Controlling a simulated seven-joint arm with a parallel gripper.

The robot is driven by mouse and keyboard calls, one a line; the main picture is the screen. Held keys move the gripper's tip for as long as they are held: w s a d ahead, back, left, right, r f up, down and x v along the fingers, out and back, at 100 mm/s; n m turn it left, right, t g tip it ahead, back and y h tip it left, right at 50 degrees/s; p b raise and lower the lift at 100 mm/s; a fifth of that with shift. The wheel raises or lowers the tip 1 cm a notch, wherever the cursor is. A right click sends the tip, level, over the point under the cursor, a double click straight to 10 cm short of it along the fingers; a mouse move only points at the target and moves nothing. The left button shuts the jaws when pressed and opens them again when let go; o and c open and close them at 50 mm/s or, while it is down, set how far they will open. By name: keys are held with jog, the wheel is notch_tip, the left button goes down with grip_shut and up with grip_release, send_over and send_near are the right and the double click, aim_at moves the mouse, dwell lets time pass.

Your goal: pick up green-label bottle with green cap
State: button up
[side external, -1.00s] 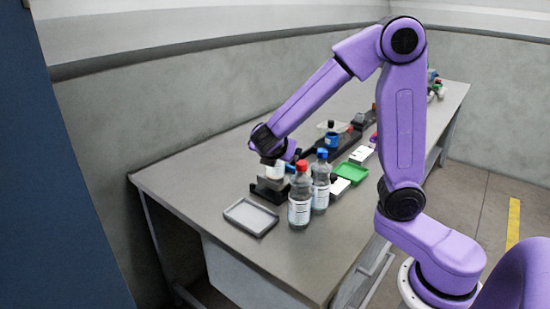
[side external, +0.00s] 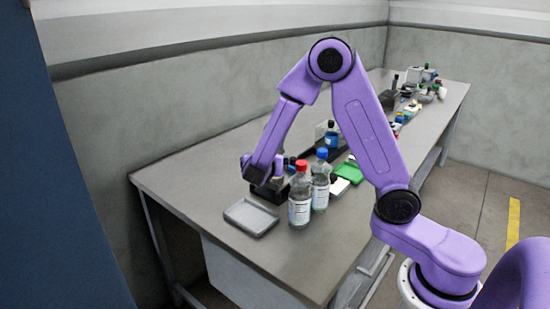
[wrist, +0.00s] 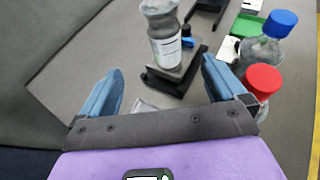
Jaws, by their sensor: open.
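I cannot make out a green label on any bottle. A small green spot (side external: 437,83) shows among the items at the table's far end, too small to identify. In the wrist view a clear bottle with a white label (wrist: 165,42) stands beyond my fingertips, its top cut by the frame edge. My gripper (wrist: 162,70) is open, with its two blue fingers apart and nothing between them. In the side view my gripper (side external: 264,178) is low over the black stand near the grey tray, partly hiding the stand.
A red-capped bottle (side external: 300,200) and a blue-capped bottle (side external: 320,184) stand close to the right of my gripper. A grey tray (side external: 238,222) lies in front, and a green tray (side external: 348,172) lies farther back. The table's left part is clear.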

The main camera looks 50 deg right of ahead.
jog(key=x, duration=1)
jog(key=s+x, duration=0.1)
jog(key=x, duration=0.4)
jog(key=shift+w+d+f, duration=0.1)
jog(key=shift+d+f, duration=0.15)
jog(key=shift+d, duration=0.05)
jog(key=shift+w+d+f, duration=0.25)
jog(key=shift+w+d, duration=0.1)
jog(key=shift+d, duration=0.15)
jog(key=shift+c, duration=0.4)
jog(key=c, duration=1.4)
jog(key=shift+r, duration=0.15)
